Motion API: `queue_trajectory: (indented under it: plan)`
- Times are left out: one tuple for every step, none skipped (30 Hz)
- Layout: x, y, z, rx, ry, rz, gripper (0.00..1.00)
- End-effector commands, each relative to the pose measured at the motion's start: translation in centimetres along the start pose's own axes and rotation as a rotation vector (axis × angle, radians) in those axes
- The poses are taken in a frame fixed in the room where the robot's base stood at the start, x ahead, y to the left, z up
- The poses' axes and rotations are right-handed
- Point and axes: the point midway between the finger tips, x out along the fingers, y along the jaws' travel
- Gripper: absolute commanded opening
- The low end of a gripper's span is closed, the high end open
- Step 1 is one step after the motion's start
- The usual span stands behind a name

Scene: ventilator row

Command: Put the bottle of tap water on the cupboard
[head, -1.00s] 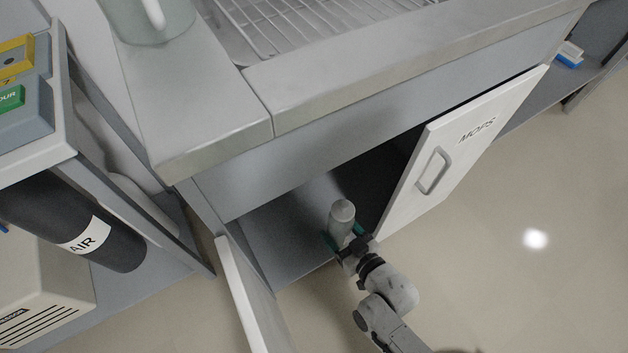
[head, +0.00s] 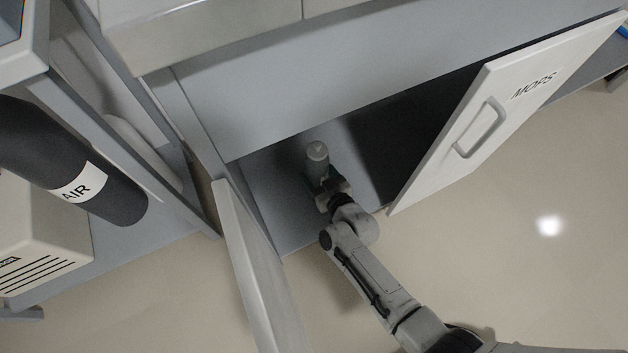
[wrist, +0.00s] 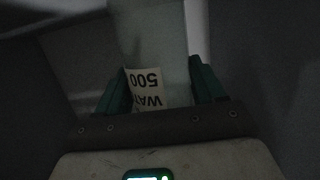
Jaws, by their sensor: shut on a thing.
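The bottle of tap water (head: 317,155) is a pale grey cylinder with a rounded cap, upright inside the open cupboard. My gripper (head: 323,186) is shut around it from the front. In the wrist view the bottle (wrist: 155,50) stands between the two green fingers of my gripper (wrist: 158,88), and its white label reads "WAT" and "500" upside down. The cupboard (head: 300,95) is grey with a dark inside and a grey floor. I cannot tell whether the bottle's base touches that floor.
The right door (head: 500,115), marked "MOPS", and the left door (head: 250,265) both stand open, flanking my arm. A black cylinder labelled "AIR" (head: 120,200) and a beige box (head: 45,240) are on the left rack. The beige floor at right is clear.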

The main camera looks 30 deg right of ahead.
Motion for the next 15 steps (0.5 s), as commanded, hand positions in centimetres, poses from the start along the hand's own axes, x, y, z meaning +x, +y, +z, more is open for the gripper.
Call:
queue_trajectory:
  plan:
    - [0.6,-0.1,0.6,0.001,0.001,0.000,0.38]
    - [0.9,-0.1,0.7,0.001,0.001,0.000,0.38]
    - [1.1,-0.2,0.8,0.000,0.001,0.000,0.38]
    - [1.1,-0.2,0.9,0.001,0.001,0.000,0.38]
    - [1.2,-0.3,0.9,0.002,0.001,0.000,0.38]
    - [1.4,-0.3,1.0,0.002,0.001,0.000,0.38]
    - [1.5,-0.3,1.1,0.001,0.002,0.000,0.38]
    - [1.7,-0.3,1.3,0.000,0.001,0.000,0.38]
    - [2.1,-0.3,1.6,0.000,0.001,0.001,0.38]
    - [2.1,-0.4,2.2,0.000,-0.001,0.000,0.38]
    - [2.2,-0.4,2.6,0.000,-0.001,0.000,0.38]
    - [2.3,-0.4,3.2,0.000,-0.001,0.000,0.38]
    - [2.4,-0.4,3.6,0.000,-0.001,0.000,0.38]
    - [2.5,-0.4,4.0,0.000,-0.001,0.000,0.38]
    - [2.6,-0.4,4.3,0.000,0.000,0.000,0.38]
